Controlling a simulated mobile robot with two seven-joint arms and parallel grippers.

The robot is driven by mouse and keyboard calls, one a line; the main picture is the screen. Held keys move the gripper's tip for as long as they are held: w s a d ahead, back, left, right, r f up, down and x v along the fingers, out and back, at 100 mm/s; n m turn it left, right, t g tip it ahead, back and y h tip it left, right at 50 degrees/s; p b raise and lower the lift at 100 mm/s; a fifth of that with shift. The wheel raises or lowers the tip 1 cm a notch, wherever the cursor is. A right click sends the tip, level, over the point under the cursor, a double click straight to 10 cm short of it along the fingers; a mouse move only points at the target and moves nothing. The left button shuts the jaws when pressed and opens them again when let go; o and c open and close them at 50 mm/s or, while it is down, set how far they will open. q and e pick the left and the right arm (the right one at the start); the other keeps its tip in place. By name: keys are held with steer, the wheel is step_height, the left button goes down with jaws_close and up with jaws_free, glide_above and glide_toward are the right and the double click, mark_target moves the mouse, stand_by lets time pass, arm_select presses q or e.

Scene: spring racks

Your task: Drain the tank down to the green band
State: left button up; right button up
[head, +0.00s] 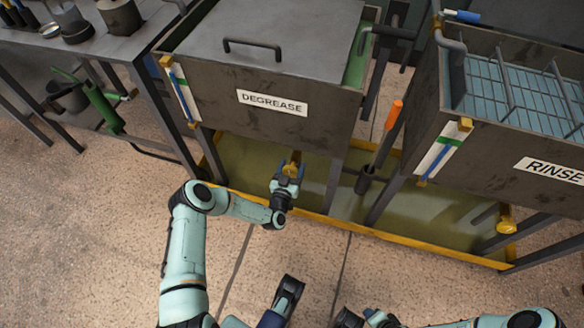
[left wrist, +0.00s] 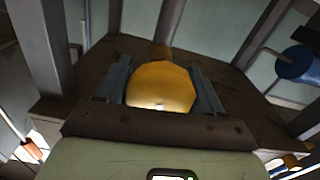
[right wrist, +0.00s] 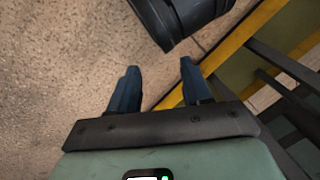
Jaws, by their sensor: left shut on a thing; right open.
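The grey DEGREASE tank (head: 225,100) stands on legs with a lid on top. Its level gauge (head: 181,92) is on the left front corner, with a blue column on a white plate and a green band; the exact level against the band is too small to tell. A yellow valve knob (head: 293,158) sits under the tank. It shows large in the left wrist view (left wrist: 161,87), between my left gripper's fingers. My left gripper (head: 289,170) is shut on this knob. My right gripper (right wrist: 158,72) is open and empty, above bare floor.
The RINSE tank (head: 485,150) stands at right with its own gauge (head: 443,150) and yellow valve knob (head: 506,220). A yellow-edged drip tray (head: 400,225) lies beneath both tanks. An orange-handled tool (head: 394,115) stands between them. A bench (head: 75,42) is at left. The front floor is open.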

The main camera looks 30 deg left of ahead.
arm_select(q)
steer(key=n, duration=0.3)
steer(key=shift+n, duration=0.4)
steer(key=shift+n+b, duration=0.5)
steer(key=shift+n, duration=1.5)
arm_select(e)
steer(key=shift+w+d+f, duration=0.45)
steer(key=shift+w+f, duration=0.05)
steer(key=shift+w, duration=0.3)
arm_select(q)
steer(key=o, duration=1)
steer(key=p+v, duration=0.3)
steer(key=v, duration=1)
steer(key=shift+s, duration=0.3)
arm_select(e)
steer(key=s+a+r+g, duration=0.1)
steer(key=s+a+r, duration=0.1)
steer(key=s, duration=0.3)
steer(key=shift+a+r+y, duration=0.3)
steer(key=shift+r, duration=0.4)
